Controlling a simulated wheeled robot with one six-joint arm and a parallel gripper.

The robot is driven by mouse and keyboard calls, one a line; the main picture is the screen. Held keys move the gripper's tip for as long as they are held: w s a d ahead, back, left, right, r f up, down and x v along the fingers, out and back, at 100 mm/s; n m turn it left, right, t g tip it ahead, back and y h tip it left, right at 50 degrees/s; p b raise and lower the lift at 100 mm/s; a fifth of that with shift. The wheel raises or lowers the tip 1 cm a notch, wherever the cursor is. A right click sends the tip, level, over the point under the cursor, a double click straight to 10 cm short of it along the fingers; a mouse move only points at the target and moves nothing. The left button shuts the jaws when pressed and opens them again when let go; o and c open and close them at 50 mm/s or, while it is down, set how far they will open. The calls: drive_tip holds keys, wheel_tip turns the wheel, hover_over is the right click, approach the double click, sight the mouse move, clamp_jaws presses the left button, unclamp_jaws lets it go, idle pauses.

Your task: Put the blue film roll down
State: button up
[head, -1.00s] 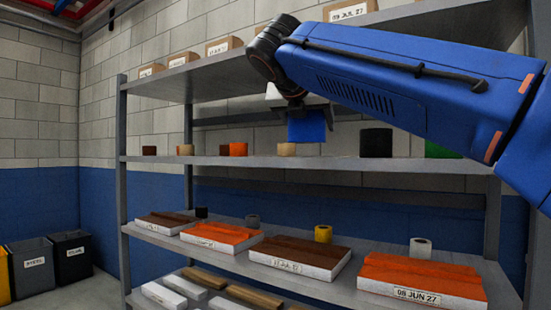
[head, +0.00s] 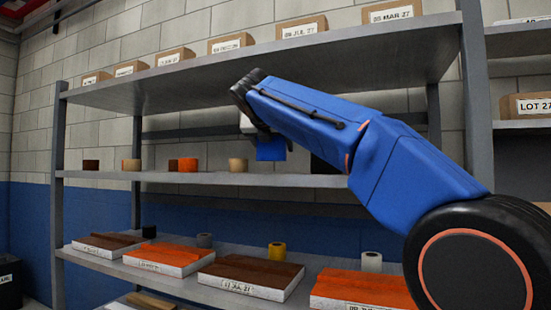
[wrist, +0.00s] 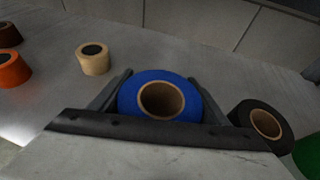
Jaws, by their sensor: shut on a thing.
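The blue film roll (wrist: 185,92) is between the two fingers of my gripper (wrist: 160,97) in the wrist view, upright with its brown core facing the camera. My gripper is shut on it. In the head view the blue roll (head: 271,149) hangs below my gripper (head: 262,138), over the middle shelf (head: 215,179). Whether its underside touches the shelf cannot be told, as the gripper hides part of it.
A black roll (wrist: 262,124) stands close to the right of the blue roll, with a green roll (wrist: 308,155) beyond it. A tan roll (wrist: 93,59) stands to the left, with orange (wrist: 13,70) and brown ones further left. The upper shelf (head: 300,62) overhangs.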

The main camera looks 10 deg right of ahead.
drive_tip(key=shift+w+d, duration=0.35)
drive_tip(key=shift+w, duration=0.3)
drive_tip(key=shift+w+d, duration=0.3)
drive_tip(key=shift+w, duration=0.3)
drive_tip(key=shift+f, duration=1.7)
drive_tip(key=shift+f, duration=0.1)
drive_tip(key=o, duration=1.2)
drive_tip(key=shift+o, duration=0.2)
drive_tip(key=v, duration=1.2)
drive_tip(key=shift+s+a, duration=0.1)
